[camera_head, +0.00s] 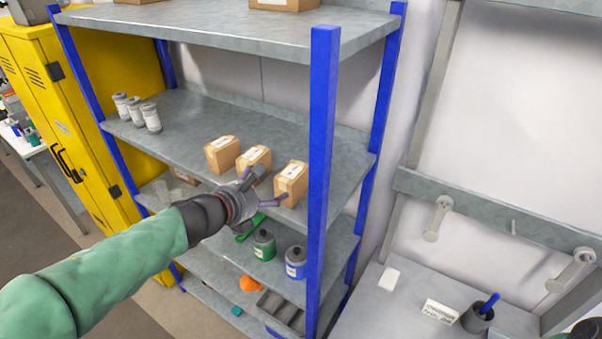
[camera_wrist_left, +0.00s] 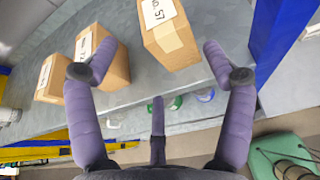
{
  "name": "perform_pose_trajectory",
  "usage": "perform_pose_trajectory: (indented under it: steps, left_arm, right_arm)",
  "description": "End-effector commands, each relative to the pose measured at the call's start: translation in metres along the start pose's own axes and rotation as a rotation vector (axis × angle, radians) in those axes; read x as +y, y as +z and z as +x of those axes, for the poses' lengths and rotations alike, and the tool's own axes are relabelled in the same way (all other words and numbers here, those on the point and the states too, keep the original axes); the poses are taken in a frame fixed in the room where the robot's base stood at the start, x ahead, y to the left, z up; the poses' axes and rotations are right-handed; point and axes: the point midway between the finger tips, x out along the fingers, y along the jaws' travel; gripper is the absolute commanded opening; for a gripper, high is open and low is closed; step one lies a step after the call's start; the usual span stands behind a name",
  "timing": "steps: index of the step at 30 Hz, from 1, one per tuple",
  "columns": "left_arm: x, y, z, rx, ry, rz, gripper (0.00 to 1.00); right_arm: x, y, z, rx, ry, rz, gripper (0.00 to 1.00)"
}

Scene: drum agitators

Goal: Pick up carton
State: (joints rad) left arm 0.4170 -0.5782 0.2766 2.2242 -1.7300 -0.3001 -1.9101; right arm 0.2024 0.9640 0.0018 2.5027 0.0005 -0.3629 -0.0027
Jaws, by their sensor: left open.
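Three brown cartons with white labels stand in a row on a grey shelf (camera_head: 190,133): a left one (camera_head: 222,154), a middle one (camera_head: 254,158) and a right one (camera_head: 291,182). My left gripper (camera_head: 270,188) is open and empty at the shelf's front edge, before the right carton. In the left wrist view the right carton (camera_wrist_left: 172,38) lies ahead between the spread fingers (camera_wrist_left: 160,78), apart from them. The other cartons (camera_wrist_left: 112,62) are to its left, one partly behind a finger. My right gripper is not in view.
A blue post (camera_head: 323,150) stands close right of the right carton. Several grey-white containers (camera_head: 134,112) stand at the shelf's left. The shelf below holds a green can (camera_head: 264,245) and a blue-labelled can (camera_head: 295,263). A yellow cabinet (camera_head: 75,130) is at left.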

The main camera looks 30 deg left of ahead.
Motion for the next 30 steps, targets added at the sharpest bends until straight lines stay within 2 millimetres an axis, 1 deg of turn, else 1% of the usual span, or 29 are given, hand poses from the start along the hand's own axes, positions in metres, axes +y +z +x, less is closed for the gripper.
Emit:
perform_pose_trajectory:
  steps: [1,6,9,14,17,21,24,27,30]
  left_arm:
    - [-0.001,-0.003,0.008,0.002,-0.004,0.002,0.82]
    - [-0.002,-0.004,0.034,0.002,-0.006,-0.001,0.82]
    - [-0.001,-0.003,0.045,0.002,-0.004,-0.001,0.82]
    - [-0.001,-0.002,0.053,0.001,-0.004,-0.003,0.82]
    - [-0.001,-0.003,0.064,0.002,-0.004,-0.003,0.82]
    - [-0.002,-0.004,0.086,0.002,-0.005,-0.003,0.82]
    - [-0.001,-0.003,0.097,0.002,-0.003,-0.003,0.82]
    - [-0.001,-0.002,0.103,0.002,-0.002,-0.003,0.82]
    - [-0.001,-0.001,0.104,0.001,-0.002,-0.004,0.82]
  right_arm:
    - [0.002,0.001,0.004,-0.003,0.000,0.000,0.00]
    - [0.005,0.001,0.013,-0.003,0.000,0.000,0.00]
    - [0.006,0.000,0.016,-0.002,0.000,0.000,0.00]
    - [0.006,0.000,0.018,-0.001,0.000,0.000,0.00]
    - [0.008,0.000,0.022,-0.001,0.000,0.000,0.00]
    - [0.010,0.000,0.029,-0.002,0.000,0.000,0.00]
    - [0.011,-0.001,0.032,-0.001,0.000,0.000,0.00]
    - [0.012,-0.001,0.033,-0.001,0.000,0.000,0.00]
    - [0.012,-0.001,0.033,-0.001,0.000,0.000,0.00]
